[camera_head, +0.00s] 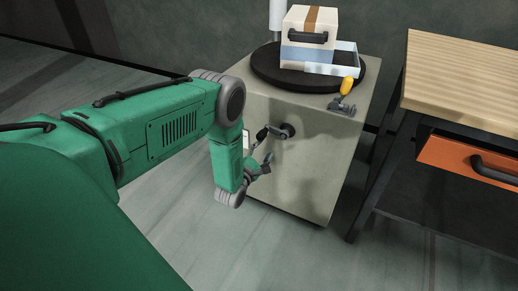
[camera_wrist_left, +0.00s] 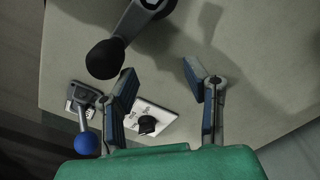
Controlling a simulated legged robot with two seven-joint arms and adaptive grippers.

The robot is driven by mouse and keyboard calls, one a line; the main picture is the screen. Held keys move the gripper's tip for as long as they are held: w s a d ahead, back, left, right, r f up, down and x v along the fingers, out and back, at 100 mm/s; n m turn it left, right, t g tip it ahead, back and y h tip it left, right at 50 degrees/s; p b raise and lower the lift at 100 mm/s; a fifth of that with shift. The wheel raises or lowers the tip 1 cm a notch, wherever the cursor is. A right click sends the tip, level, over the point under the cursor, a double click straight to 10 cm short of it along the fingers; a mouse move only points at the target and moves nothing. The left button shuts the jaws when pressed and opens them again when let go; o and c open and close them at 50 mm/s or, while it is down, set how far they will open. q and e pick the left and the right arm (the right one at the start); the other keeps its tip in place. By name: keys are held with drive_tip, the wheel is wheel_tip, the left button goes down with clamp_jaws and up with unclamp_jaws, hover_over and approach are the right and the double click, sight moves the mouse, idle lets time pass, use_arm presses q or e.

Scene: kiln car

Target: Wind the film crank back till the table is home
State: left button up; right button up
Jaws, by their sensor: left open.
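A grey crank with a black knob (camera_head: 262,134) sticks out from the front face of the grey cabinet (camera_head: 315,165); the knob also shows large in the left wrist view (camera_wrist_left: 104,60). The round black turntable (camera_head: 265,72) lies on the cabinet's top. On it stands a box (camera_head: 309,20) with brown tape, a black handle and a bluish band round its lower part. My left gripper (camera_head: 264,164) is open and empty, just below the crank knob. In the left wrist view its spread fingers (camera_wrist_left: 160,72) lie beside the knob, apart from it. My right gripper is not in view.
A yellow-handled lever (camera_head: 346,86) sits at the cabinet's top front edge. A blue-ball lever (camera_wrist_left: 87,143) and a white plate with a black knob (camera_wrist_left: 148,123) are on the front face. A wooden bench (camera_head: 465,80) with an orange drawer (camera_head: 450,162) stands at right.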

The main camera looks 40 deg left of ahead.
use_arm(q)
drive_tip(key=w+d+f+b, duration=0.1)
drive_tip(key=w+d, duration=0.1)
drive_tip(key=d, duration=0.7)
wheel_tip(320, 180, up, 12)
drive_tip(key=f+p, duration=0.1)
drive_tip(key=p, duration=0.9)
hover_over(259, 138)
drive_tip(key=w+d, duration=0.2)
drive_tip(key=d, duration=0.5)
drive_tip(key=a+f+b, duration=0.1)
drive_tip(key=a, duration=0.1)
drive_tip(key=s+a+f+b, duration=0.1)
drive_tip(key=a+f+b, duration=0.1)
drive_tip(key=s+a+f+b, duration=0.1)
drive_tip(key=a+f+b, duration=0.1)
drive_tip(key=a, duration=0.1)
drive_tip(key=shift+w+r, duration=0.1)
drive_tip(key=shift+r, duration=0.1)
